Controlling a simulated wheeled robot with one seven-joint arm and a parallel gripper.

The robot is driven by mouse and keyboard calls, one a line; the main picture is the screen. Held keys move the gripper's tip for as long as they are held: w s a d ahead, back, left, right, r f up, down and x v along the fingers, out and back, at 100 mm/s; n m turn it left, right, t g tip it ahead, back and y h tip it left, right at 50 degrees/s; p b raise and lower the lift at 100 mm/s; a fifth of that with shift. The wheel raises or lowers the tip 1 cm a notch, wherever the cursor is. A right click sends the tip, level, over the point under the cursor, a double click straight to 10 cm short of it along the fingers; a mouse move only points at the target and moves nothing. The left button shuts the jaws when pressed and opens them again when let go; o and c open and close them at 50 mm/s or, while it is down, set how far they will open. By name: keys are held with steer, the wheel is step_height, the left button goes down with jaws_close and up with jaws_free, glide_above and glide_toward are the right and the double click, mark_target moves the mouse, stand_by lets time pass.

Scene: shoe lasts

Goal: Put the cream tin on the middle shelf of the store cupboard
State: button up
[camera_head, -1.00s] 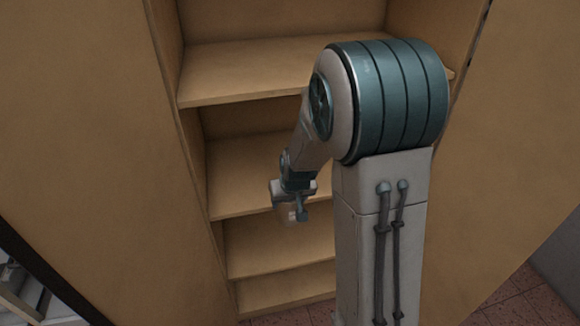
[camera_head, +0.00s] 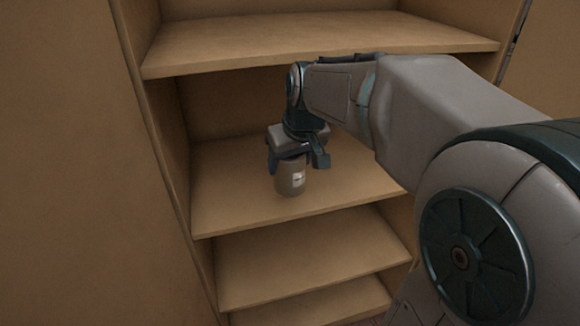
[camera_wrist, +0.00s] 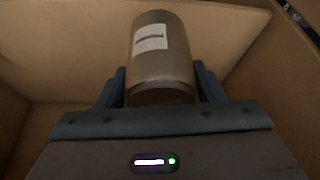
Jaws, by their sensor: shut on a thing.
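The tin (camera_head: 291,177) is a brownish-cream cylinder with a white label. It is upright between the fingers of my gripper (camera_head: 294,163), which is shut on it. In the head view it is inside the cupboard at the shelf (camera_head: 230,205) just below the upper board; I cannot tell whether its base touches that shelf. In the wrist view the tin (camera_wrist: 160,70) fills the middle, its label facing the camera, with the blue fingers of my gripper (camera_wrist: 160,88) on both sides.
The upper shelf (camera_head: 300,38) runs above my gripper. Two lower shelves (camera_head: 310,245) are bare. The cupboard's left side panel (camera_head: 165,130) stands close to the left. The shelf around the tin looks clear.

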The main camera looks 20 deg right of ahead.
steer(key=shift+w+a+f, duration=0.2)
steer(key=shift+w+f, duration=1.5)
steer(key=shift+w+a+f, duration=0.2)
steer(key=shift+w+f, duration=1.45)
steer(key=shift+w+a+f, duration=0.2)
steer(key=shift+w+f, duration=1.5)
steer(key=shift+f+b, duration=0.15)
steer(key=shift+b, duration=0.25)
steer(key=o, duration=1.2)
